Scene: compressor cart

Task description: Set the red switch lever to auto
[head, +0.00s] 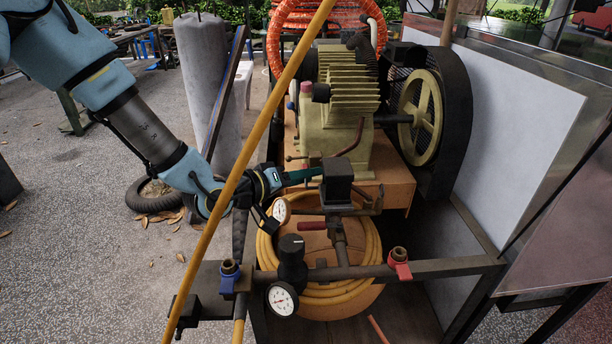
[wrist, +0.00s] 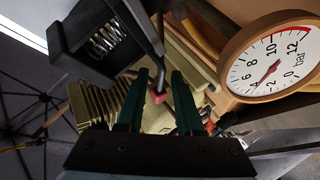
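The black switch box (head: 337,182) stands on the pipework below the compressor in the head view. In the wrist view, a black box with a coil spring (wrist: 98,42) shows close by at the upper left. A small red piece (wrist: 159,97), which looks like the switch lever's tip, shows between my gripper's fingers at the end of a dark rod. My gripper (head: 318,172) reaches in from the left, its green fingertips beside the switch box. The wrist view shows its two fingers (wrist: 160,78) apart, with gaps around the red piece. The lever's setting cannot be read.
A gauge (wrist: 268,62) is close at the right of the wrist view. A red-handled valve (head: 312,226), a regulator knob (head: 291,247) and a lower gauge (head: 282,299) sit below my gripper. A yellow pole (head: 240,165) crosses in front of my arm. The flywheel guard (head: 455,120) stands right.

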